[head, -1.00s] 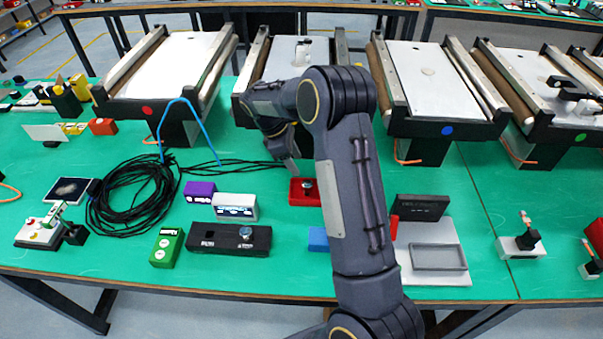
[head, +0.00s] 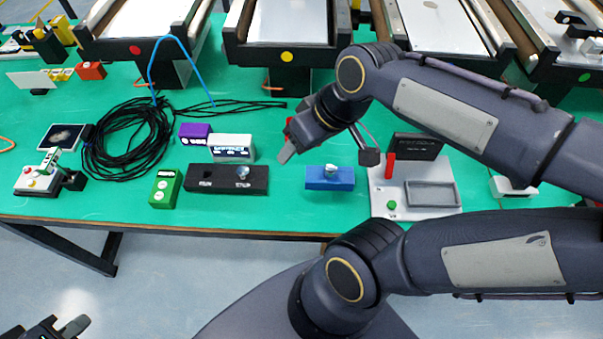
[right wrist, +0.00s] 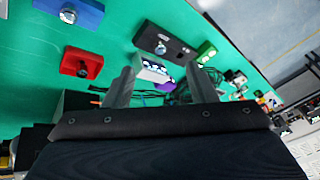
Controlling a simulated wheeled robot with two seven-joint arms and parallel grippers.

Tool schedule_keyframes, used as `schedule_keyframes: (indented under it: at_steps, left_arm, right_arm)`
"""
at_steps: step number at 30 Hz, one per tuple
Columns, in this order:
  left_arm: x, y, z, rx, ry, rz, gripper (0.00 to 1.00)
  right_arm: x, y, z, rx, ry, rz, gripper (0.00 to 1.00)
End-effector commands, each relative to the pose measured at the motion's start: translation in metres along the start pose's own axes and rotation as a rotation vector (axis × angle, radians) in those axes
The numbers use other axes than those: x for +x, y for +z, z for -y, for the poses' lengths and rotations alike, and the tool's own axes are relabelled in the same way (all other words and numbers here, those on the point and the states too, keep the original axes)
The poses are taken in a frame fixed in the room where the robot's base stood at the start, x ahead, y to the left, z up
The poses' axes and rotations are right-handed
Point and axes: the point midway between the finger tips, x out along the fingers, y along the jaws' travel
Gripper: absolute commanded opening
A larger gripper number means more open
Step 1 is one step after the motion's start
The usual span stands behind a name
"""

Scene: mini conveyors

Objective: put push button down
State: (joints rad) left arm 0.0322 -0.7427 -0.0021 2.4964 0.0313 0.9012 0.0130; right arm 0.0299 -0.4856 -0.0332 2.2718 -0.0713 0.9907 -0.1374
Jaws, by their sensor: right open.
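Several blocks carry a silver round button. A blue block (head: 330,177) with such a button sits on the green table, right of my right gripper; it also shows in the right wrist view (right wrist: 70,13). A red block (right wrist: 82,62) with a button lies behind my right gripper and is nearly hidden in the head view. A long black box (head: 227,180) with a button lies left of the gripper. My right gripper (head: 290,150) is open and empty above the table; its spread fingers show in the wrist view (right wrist: 160,70). My left gripper (head: 58,328) is cut off at the bottom left corner.
A white box (head: 232,147), a purple block (head: 194,132) and a green box (head: 165,188) stand around the black box. A coil of black cable (head: 127,140) lies left. A grey tray plate (head: 415,212) lies right. Conveyors (head: 278,55) line the back.

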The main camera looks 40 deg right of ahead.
Motion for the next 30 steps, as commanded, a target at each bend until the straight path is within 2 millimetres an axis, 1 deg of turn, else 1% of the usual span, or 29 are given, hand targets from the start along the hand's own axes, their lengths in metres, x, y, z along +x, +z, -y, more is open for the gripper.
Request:
schedule_keyframes:
  at_steps: [1, 3, 7, 11, 24, 25, 28, 30]
  left_arm:
    - [0.0, 0.0, 0.0, 0.0, 0.0, 0.0, 0.0]
    - [0.0, 0.0, 0.0, 0.0, 0.0, 0.0, 0.0]
    - [0.0, 0.0, 0.0, 0.0, 0.0, 0.0, 0.0]
    - [0.0, 0.0, 0.0, 0.0, 0.0, 0.0, 0.0]
    - [0.0, 0.0, 0.0, 0.0, 0.0, 0.0, 0.0]
    - [0.0, 0.0, 0.0, 0.0, 0.0, 0.0, 0.0]
    - [0.0, 0.0, 0.0, 0.0, 0.0, 0.0, 0.0]
    - [0.0, 0.0, 0.0, 0.0, 0.0, 0.0, 0.0]
  right_arm:
    - [0.0, 0.016, 0.009, 0.046, -0.018, -0.041, 0.51]
    - [0.004, 0.031, 0.019, 0.105, -0.042, -0.081, 0.51]
    - [0.009, 0.046, 0.03, 0.168, -0.067, -0.121, 0.51]
    - [0.011, 0.05, 0.032, 0.185, -0.074, -0.13, 0.51]
    - [0.01, 0.049, 0.032, 0.183, -0.073, -0.128, 0.51]
    - [0.01, 0.049, 0.032, 0.183, -0.073, -0.128, 0.5]
    - [0.01, 0.049, 0.032, 0.182, -0.073, -0.128, 0.37]
    - [0.01, 0.049, 0.032, 0.182, -0.073, -0.128, 0.36]
